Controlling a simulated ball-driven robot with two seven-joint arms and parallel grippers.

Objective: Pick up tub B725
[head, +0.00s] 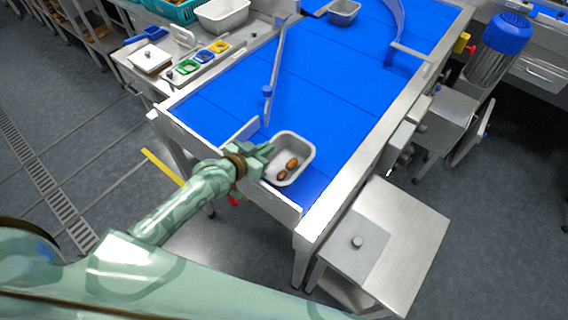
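A light grey tub (307,151) with a few brown dates (287,170) in it sits upright at the near end of the blue belt. No label can be read on it, so I cannot confirm that it is B725. My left gripper (265,157) is at the tub's left rim, with its fingers pointing toward it. Whether the fingers are closed on the rim or only beside it cannot be made out. My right gripper is out of view.
Another grey tub (344,14) stands at the belt's far end. A blue guide bar (275,70) runs along the blue belt (330,75). A steel box (400,235) stands right of the belt's near end. A side bench (150,85) holds coloured trays.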

